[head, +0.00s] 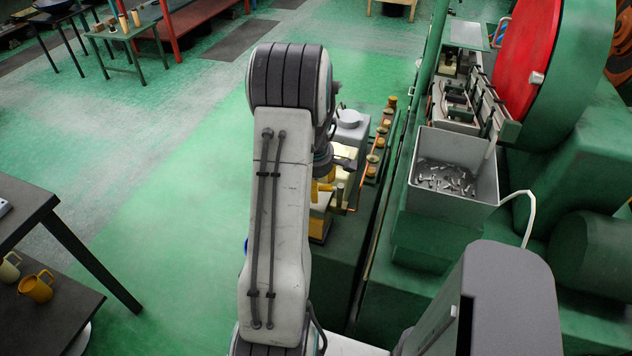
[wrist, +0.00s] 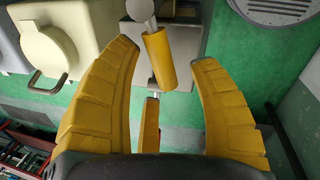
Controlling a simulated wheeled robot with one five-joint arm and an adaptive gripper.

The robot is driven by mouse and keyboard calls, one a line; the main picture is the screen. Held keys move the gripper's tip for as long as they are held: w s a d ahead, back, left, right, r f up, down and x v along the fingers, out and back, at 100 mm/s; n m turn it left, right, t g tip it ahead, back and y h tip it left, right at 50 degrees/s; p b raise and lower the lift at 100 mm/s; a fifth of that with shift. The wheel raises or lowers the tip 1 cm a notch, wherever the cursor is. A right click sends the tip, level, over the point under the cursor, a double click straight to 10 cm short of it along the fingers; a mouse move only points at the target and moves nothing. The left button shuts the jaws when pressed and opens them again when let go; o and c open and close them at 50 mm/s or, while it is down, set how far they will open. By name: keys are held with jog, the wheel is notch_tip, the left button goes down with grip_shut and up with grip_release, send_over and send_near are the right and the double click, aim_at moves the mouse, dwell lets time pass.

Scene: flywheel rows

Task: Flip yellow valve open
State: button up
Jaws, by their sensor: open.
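In the wrist view a yellow cylindrical handle (wrist: 159,60), which looks like the valve's lever, hangs at a slight tilt from a pale metal knob (wrist: 140,9). My gripper (wrist: 165,56) is open, with one yellow finger on each side of the handle. There is a visible gap to each finger in the picture; the depth between them is unclear. A second narrow yellow piece (wrist: 151,124) shows lower between the fingers; I cannot tell what it belongs to. In the head view my arm hides most of the valve and gripper area; only yellow parts (head: 321,192) show beside it.
A cream box with a round lid (wrist: 45,50) stands close to the left finger. In the head view a grey bin of metal parts (head: 455,180) and a large green and red wheel (head: 527,60) stand right. A dark table with mugs (head: 36,287) is at left; the green floor between is clear.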

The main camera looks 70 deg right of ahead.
jog(key=shift+c, duration=0.3)
grip_shut()
jog(key=shift+f, duration=0.1)
